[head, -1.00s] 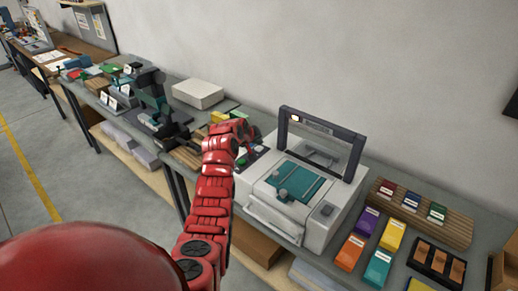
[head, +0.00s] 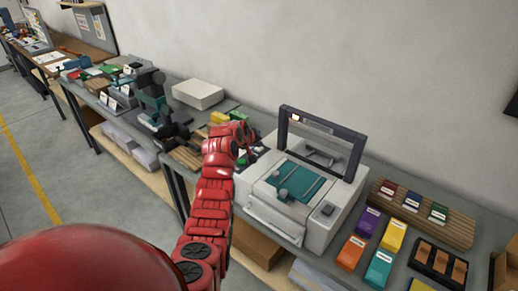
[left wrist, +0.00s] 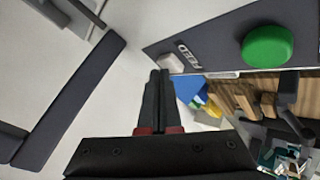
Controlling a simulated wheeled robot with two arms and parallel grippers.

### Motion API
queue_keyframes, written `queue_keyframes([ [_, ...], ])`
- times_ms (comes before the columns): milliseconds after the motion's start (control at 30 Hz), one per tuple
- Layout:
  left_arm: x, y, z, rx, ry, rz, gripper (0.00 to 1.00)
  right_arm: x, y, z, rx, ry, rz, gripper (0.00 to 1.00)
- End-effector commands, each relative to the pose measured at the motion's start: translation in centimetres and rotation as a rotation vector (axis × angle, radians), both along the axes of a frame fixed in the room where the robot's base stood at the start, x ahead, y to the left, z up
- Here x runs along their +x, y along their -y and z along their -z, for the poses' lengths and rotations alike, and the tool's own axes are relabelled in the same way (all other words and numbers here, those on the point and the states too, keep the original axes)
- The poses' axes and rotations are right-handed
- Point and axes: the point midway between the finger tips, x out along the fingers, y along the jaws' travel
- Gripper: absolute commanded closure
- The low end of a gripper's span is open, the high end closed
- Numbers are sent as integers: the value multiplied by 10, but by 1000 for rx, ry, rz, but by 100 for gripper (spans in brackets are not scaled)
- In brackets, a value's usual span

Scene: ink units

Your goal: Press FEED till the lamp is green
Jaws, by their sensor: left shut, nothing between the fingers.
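The white printing machine (head: 262,205) stands on the bench, with a teal bed (head: 300,178) and a dark upright frame (head: 345,140). A small lamp (head: 296,118) on the frame's upper left glows amber, not green. In the left wrist view a dark panel (left wrist: 225,40) carries the label FEED, a pale button (left wrist: 171,62) beside it and a large green button (left wrist: 267,47). My left gripper (left wrist: 160,76) is shut and empty, its tips right by the pale button; I cannot tell whether they touch it. In the head view my left arm hides most of the panel.
Purple (head: 367,221), orange (head: 350,253), yellow (head: 393,235) and teal (head: 379,268) packs lie right of the machine. Behind them is a slatted wooden rack (head: 458,232). A white box (head: 198,94) and a dark device (head: 150,95) stand to the left.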

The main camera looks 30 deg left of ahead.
Motion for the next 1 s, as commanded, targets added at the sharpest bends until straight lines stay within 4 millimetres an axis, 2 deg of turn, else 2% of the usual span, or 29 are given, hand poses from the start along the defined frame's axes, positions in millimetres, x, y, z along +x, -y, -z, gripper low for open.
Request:
queue_keyframes([
  [700, 0, 1, 6, -1, -2, 1, 100, 0, 0, 4, 0, 0, 0, 100],
  [1000, 0, 0, -4, -1, -1, 1, 100, 0, 0, 3, 0, 0, 0, 100],
])
